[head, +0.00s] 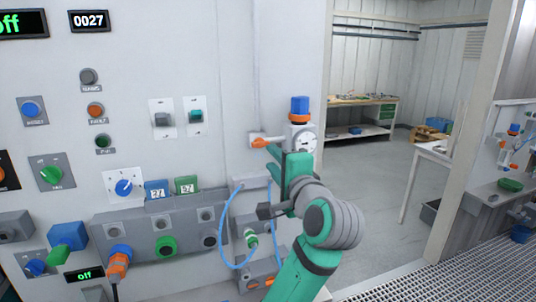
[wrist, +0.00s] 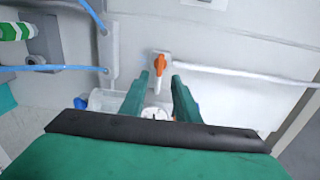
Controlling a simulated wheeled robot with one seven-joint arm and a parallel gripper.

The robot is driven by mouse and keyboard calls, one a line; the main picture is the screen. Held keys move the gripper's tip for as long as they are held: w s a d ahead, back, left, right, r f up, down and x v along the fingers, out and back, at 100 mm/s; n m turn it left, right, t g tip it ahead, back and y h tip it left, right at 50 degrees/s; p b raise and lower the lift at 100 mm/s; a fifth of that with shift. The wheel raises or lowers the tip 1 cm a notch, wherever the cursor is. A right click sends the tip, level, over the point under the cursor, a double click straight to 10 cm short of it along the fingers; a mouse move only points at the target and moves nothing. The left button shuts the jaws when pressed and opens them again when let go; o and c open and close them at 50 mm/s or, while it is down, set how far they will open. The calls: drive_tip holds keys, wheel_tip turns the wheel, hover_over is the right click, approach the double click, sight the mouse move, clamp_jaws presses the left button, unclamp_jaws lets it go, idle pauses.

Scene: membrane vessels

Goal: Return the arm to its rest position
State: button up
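My arm, green and grey, reaches up to the panel wall in the head view. My gripper (head: 273,150) is at its far end, close to a small valve with an orange handle (head: 262,143). In the wrist view my gripper (wrist: 160,80) has its two green fingers apart, with a gap between them. The orange valve handle (wrist: 160,62) shows just beyond and between the fingertips, on the wall. I cannot tell whether a finger touches it. Nothing is held between the fingers.
A white vessel with a blue and orange cap (head: 299,108) stands right behind the gripper. A blue hose (head: 226,230) loops beside the arm at left. Knobs and connectors crowd the grey panel (head: 190,232). Open floor (head: 365,190) lies to the right, before a workbench (head: 362,118).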

drive_tip(key=shift+v, duration=0.95)
wheel_tip(320, 180, down, 13)
drive_tip(key=w+d+h, duration=0.1)
drive_tip(key=h, duration=0.1)
drive_tip(key=s+d+f+n+h, duration=0.15)
drive_tip(key=s+f, duration=0.25)
drive_tip(key=f, duration=0.5)
drive_tip(key=s+f+n+g+h, duration=0.15)
drive_tip(key=s+f, duration=0.35)
drive_tip(key=f, duration=0.5)
drive_tip(key=s+d+f+n+h, duration=0.1)
drive_tip(key=s+f+n, duration=0.25)
drive_tip(key=f, duration=0.55)
drive_tip(key=s+a+f+n, duration=0.15)
drive_tip(key=s+f, duration=0.35)
drive_tip(key=s, duration=0.5)
drive_tip(key=s+a+f+n, duration=0.1)
drive_tip(key=s+f+n, duration=0.3)
drive_tip(key=s, duration=0.5)
drive_tip(key=s+a+r+n, duration=0.1)
drive_tip(key=s+a, duration=0.3)
drive_tip(key=s, duration=1.4)
drive_tip(key=shift+a+n, duration=0.2)
drive_tip(key=shift+n, duration=0.6)
